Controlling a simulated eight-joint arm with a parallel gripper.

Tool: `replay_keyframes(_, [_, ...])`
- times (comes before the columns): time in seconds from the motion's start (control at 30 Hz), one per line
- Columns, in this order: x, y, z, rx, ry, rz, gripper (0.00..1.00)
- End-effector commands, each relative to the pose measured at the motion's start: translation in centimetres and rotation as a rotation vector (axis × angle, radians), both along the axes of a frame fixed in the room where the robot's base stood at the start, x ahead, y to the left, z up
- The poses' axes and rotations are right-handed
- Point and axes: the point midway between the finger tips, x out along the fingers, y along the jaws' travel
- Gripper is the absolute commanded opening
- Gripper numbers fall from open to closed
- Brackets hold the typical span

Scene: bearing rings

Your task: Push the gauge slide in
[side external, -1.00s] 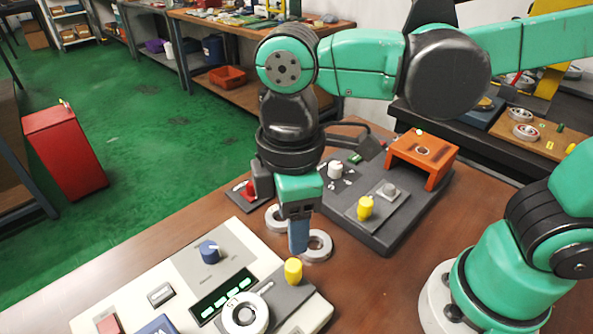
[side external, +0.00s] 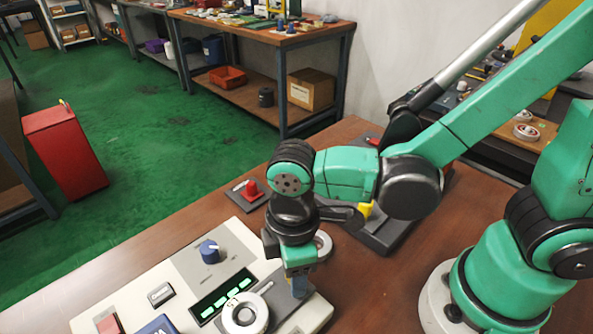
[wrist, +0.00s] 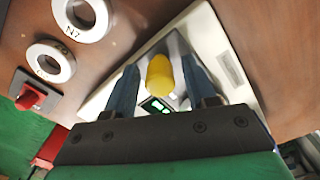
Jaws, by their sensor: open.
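The white gauge box (side external: 218,262) lies at the front of the wooden table. A metal ring (side external: 245,314) rests on its dark gauge slide (side external: 285,305). The slide's yellow knob (wrist: 160,74) shows in the wrist view, between the blue fingers of my gripper (wrist: 160,88), with a finger on either side. My gripper (side external: 299,286) is open and low over the slide in the side view, where it hides the knob. I cannot tell whether a finger touches the knob.
Two loose rings lie on the table beside the box; one is marked N7 (wrist: 83,18), the other ring (wrist: 50,62) sits near a red knob (wrist: 30,98). A blue dial (side external: 209,252) stands on the box. A dark fixture (side external: 385,236) is partly hidden behind my arm.

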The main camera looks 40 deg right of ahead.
Motion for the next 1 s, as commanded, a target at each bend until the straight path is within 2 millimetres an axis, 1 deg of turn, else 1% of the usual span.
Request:
replay_keyframes(0.07, [0.0, 0.0, 0.0, 0.0, 0.0, 0.0, 0.5])
replay_keyframes(0.1, [0.0, 0.0, 0.0, 0.0, 0.0, 0.0, 0.47])
replay_keyframes(0.17, [0.0, 0.0, 0.0, 0.0, 0.0, 0.0, 0.3])
replay_keyframes(0.2, [0.0, 0.0, 0.0, 0.0, 0.0, 0.0, 0.19])
replay_keyframes(0.27, [0.0, 0.0, 0.0, 0.0, 0.0, 0.0, 0.02])
replay_keyframes(0.3, [0.0, 0.0, 0.0, 0.0, 0.0, 0.0, 0.0])
replay_keyframes(0.47, [0.0, 0.2, 0.0, 0.0, 0.0, 0.001, 0.0])
replay_keyframes(1.0, [0.1, 3.8, 0.1, 0.001, -0.002, 0.002, 0.0])
